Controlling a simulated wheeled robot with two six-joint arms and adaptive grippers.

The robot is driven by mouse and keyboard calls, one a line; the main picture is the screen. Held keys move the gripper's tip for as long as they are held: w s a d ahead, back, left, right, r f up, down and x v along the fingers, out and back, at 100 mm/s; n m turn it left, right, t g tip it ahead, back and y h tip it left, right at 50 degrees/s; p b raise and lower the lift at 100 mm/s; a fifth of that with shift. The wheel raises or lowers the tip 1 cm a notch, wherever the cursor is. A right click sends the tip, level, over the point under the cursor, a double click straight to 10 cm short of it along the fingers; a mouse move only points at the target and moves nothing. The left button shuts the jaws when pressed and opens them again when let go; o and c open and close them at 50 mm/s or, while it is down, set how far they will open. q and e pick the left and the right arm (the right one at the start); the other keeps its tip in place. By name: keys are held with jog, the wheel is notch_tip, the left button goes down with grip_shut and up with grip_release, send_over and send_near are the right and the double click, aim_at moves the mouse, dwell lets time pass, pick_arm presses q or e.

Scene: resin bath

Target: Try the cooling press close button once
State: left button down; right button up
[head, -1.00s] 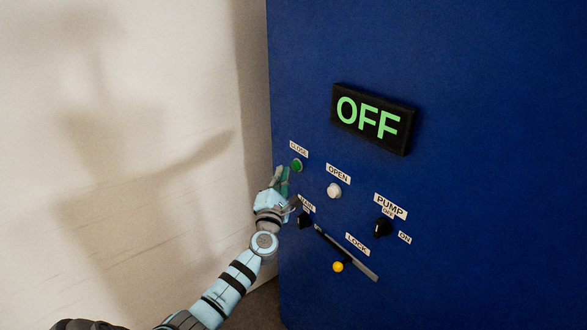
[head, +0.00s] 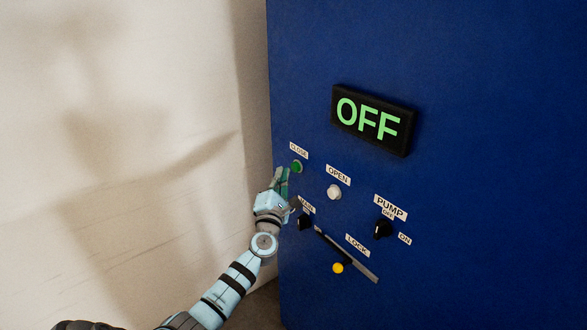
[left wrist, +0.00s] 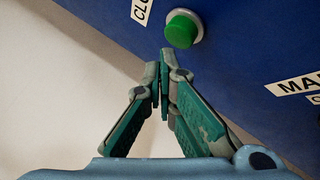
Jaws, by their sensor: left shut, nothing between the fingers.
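The green close button (head: 296,166) sits on the blue panel under a label reading CLOSE (head: 299,150). It also shows in the left wrist view (left wrist: 182,30), with a pale ring around its base. My left gripper (head: 282,176) is shut and empty, its fingers pointing up at the button from just below. In the left wrist view the fingertips (left wrist: 165,56) are close under the button; a small gap shows in the picture, but I cannot tell the depth. The display (head: 373,120) reads OFF in green. My right gripper is not in view.
The white open button (head: 334,191) is right of the close button. Below are the black main knob (head: 305,221), the pump knob (head: 383,228) and a lock slot with a yellow knob (head: 338,267). A pale wall (head: 120,120) stands left of the panel.

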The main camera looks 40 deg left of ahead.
pick_arm(q)
jog(key=shift+w, duration=0.1)
jog(key=shift+w+d, duration=0.15)
jog(key=shift+w, duration=0.15)
jog(key=shift+w+d+b, duration=0.15)
jog(key=shift+w+b, duration=0.2)
jog(key=shift+w, duration=0.2)
dwell(0.9)
jog(key=shift+s, duration=0.15)
jog(key=shift+s+a+p, duration=0.25)
jog(key=shift+s+p, duration=0.3)
jog(key=shift+s, duration=0.25)
jog(key=shift+s, duration=0.1)
jog(key=s+p, duration=0.1)
jog(key=s, duration=0.1)
jog(key=s+a+p, duration=0.1)
jog(key=s, duration=0.1)
jog(key=shift+s+a, duration=0.2)
jog(key=shift+s, duration=0.1)
